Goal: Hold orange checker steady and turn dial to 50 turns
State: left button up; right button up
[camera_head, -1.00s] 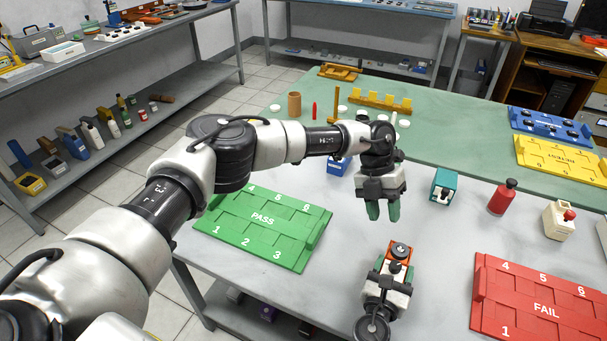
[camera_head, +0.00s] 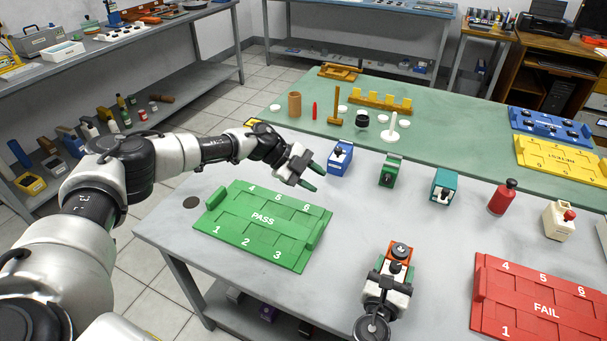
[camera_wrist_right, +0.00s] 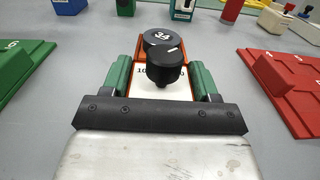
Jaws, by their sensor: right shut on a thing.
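The orange checker (camera_head: 401,252) stands on the grey table at the front middle. It also shows in the right wrist view (camera_wrist_right: 139,66), with a white face, a black knob (camera_wrist_right: 166,68) and a black round dial (camera_wrist_right: 163,39) marked 34. My right gripper (camera_head: 394,273) is shut on the checker, with a green finger on each side of it. My left gripper (camera_head: 318,178) is at the back left, above the table beyond the green PASS tray (camera_head: 240,225). Its green fingers are apart with nothing between them, beside a blue checker (camera_head: 340,160).
A green checker (camera_head: 388,170), a teal checker (camera_head: 444,186), a red bottle-shaped item (camera_head: 503,198) and a cream box with a red knob (camera_head: 559,221) stand in a row behind. The red FAIL tray (camera_head: 520,303) lies to the right.

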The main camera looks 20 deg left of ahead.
pick_arm(q)
jog(key=shift+w+a+n+t, duration=0.1)
jog(key=shift+a+n+t, duration=0.65)
jog(key=shift+a, duration=0.6)
pick_arm(e)
jog(key=shift+f, duration=0.15)
jog(key=o, duration=1.1)
